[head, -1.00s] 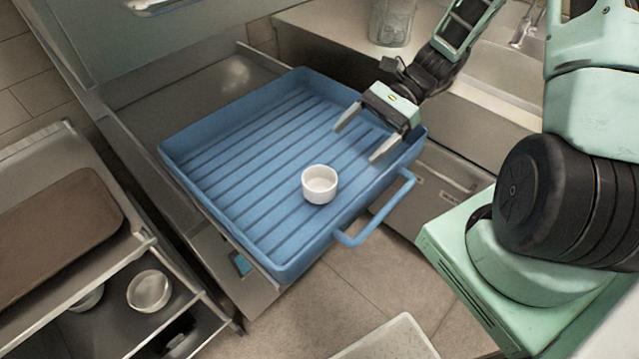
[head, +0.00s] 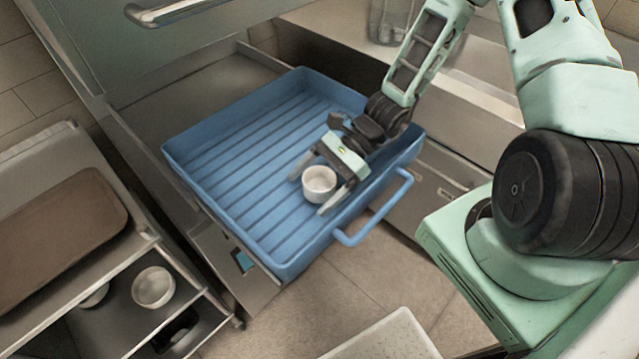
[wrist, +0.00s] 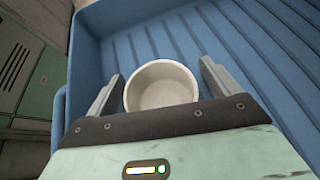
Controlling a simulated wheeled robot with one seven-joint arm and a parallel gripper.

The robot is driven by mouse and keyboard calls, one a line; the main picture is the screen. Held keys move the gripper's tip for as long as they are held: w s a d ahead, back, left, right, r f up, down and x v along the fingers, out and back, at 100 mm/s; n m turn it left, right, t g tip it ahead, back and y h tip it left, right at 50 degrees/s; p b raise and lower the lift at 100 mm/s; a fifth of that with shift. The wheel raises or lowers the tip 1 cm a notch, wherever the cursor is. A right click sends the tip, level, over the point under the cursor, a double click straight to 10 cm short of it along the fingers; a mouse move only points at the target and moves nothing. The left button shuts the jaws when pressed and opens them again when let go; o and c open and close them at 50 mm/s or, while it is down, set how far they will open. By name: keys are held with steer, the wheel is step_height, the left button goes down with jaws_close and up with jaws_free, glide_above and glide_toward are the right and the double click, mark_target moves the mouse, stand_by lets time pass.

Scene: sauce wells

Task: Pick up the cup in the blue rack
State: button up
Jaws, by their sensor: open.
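A small white cup (head: 319,184) stands upright in the blue rack (head: 288,246), near its front right part. The rack is a shallow ribbed tray with a looped handle. My gripper (head: 308,187) is down inside the rack, open, with one finger on each side of the cup. In the wrist view the cup (wrist: 162,86) lies between the two spread fingers (wrist: 160,82), and its inside looks empty. A gap shows at the right finger; the left finger is close to the cup, and I cannot tell if it touches. The cup's near lower side is hidden by my gripper.
The rack's handle (head: 376,222) sticks out at the front right. A metal cart at the left holds a brown tray (head: 62,235) and a bowl (head: 153,287). A steel counter is behind my arm. The rack's left part is clear.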

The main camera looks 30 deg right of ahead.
steer(key=shift+a+f, duration=0.1)
steer(key=shift+c, duration=0.3)
steer(key=c, duration=1)
